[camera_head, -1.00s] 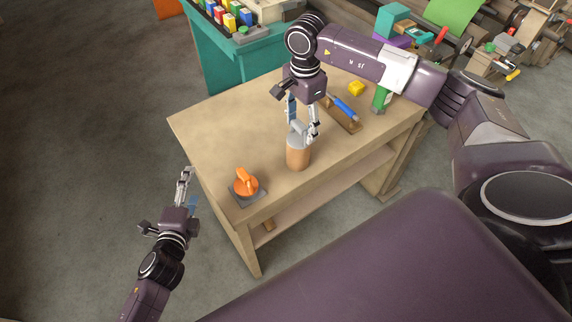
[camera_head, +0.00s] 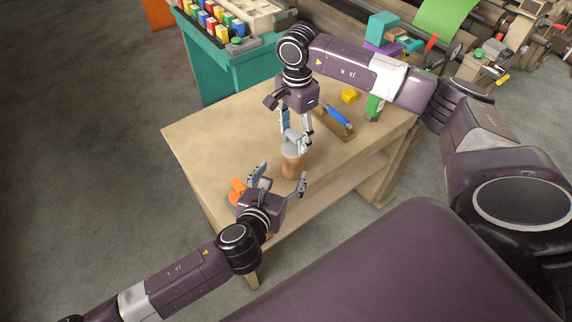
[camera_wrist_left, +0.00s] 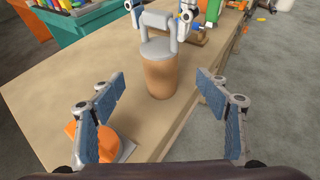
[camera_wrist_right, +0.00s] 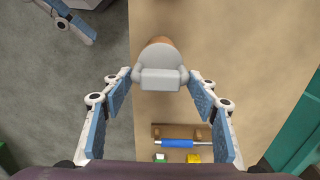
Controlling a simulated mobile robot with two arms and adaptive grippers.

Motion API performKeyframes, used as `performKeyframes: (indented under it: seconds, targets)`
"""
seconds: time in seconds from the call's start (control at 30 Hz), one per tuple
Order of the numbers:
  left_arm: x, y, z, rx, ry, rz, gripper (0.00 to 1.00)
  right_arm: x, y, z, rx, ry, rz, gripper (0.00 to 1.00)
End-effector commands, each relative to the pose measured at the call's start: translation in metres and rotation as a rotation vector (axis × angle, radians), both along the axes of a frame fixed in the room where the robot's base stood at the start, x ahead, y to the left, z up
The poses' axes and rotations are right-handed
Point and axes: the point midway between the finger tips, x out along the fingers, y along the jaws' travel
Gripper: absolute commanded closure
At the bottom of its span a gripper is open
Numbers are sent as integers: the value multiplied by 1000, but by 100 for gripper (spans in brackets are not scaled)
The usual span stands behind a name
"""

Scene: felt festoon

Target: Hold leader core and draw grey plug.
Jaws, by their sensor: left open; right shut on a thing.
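The leader core is a brown cylinder (camera_head: 292,166) standing upright near the front edge of the wooden table. It also shows in the left wrist view (camera_wrist_left: 161,78). The grey plug (camera_wrist_left: 158,48) sits on its top, with a handle standing up. My right gripper (camera_head: 297,143) is above the core, shut on the plug's handle; the right wrist view shows the plug (camera_wrist_right: 160,72) between its fingers. My left gripper (camera_head: 279,179) is open and empty, just in front of the core. Its fingers point toward the core on either side, apart from it.
An orange knobbed thing (camera_wrist_left: 88,140) on a grey base stands beside my left gripper, partly hidden. A blue-handled tool on a wooden stand (camera_head: 338,118), a yellow block (camera_head: 350,95) and a green thing (camera_head: 374,108) lie behind. A teal bench (camera_head: 215,72) stands beyond.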

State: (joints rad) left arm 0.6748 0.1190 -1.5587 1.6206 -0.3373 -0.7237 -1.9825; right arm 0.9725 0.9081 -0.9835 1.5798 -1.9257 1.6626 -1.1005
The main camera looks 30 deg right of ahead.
Motion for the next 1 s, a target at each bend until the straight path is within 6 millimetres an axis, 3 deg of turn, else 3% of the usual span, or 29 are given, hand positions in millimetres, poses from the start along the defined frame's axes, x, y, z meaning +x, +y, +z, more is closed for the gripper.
performKeyframes:
  seconds: [0.6, 1.0]
  targets:
    - [51, -60, -32, -3, 2, 2, 31, 0, 0, 0, 0, -1, 0, 71]
    - [68, -80, -42, -6, 4, 2, 31, 0, 0, 0, 0, -1, 0, 71]
